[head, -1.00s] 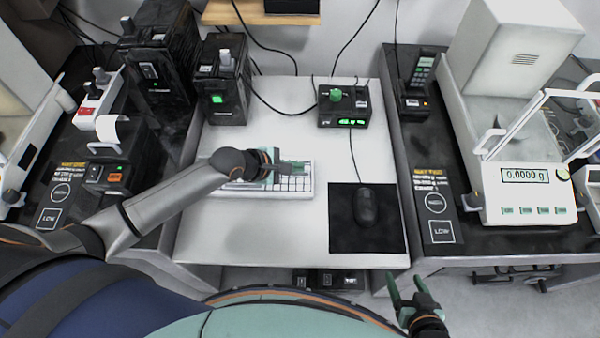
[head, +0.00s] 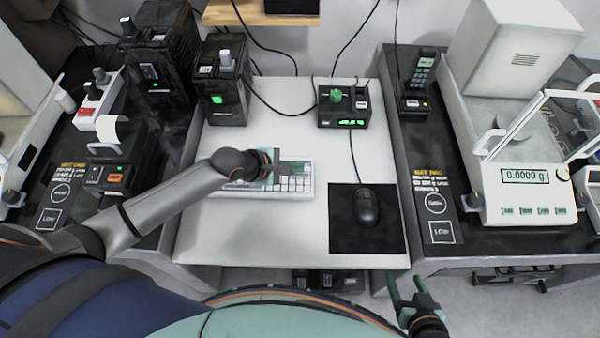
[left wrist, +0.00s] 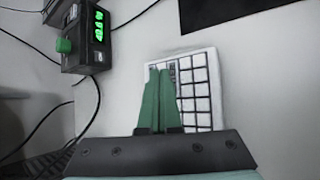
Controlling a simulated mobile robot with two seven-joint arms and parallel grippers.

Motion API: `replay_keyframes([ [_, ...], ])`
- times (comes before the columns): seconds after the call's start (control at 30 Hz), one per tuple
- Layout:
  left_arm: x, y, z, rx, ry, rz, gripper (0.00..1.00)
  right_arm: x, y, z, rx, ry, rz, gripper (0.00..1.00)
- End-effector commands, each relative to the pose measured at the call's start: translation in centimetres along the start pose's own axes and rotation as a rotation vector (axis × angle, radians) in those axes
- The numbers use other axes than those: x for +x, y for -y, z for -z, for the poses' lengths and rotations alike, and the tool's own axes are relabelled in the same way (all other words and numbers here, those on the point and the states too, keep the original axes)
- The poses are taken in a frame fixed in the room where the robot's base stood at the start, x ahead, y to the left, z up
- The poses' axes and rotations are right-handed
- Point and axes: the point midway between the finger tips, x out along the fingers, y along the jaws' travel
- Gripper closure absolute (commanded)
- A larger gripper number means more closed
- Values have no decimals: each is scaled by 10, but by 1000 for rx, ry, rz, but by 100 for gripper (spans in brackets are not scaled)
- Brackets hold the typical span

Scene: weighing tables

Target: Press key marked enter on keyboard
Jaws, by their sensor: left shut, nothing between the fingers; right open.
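The white keyboard (head: 300,184) lies on the white table in the middle of the head view. Its right end with a block of keys (left wrist: 198,82) shows in the left wrist view. My left gripper (head: 296,168) is shut and empty, with its green fingers (left wrist: 158,90) over the keyboard's keys. It hides part of the keyboard, and I cannot tell whether the fingertips touch a key. Key markings are too small to read, so the enter key cannot be picked out. My right gripper (head: 411,284) is open and empty at the table's front, away from the keyboard.
A black mouse (head: 366,206) rests on a black mat (head: 345,238) right of the keyboard. A black device with a green knob (head: 336,96) stands behind it, with cables nearby. Black boxes (head: 219,100) stand at the back left. A balance (head: 527,190) stands on the right table.

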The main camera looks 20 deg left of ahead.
Motion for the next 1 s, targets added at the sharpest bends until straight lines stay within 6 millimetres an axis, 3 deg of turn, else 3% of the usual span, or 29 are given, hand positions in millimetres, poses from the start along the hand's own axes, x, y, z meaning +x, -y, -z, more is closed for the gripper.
replay_keyframes([
  [1.0, 6, 4, 4, -1, 0, 0, 100, -2, 0, 1, 0, 2, 0, 31],
])
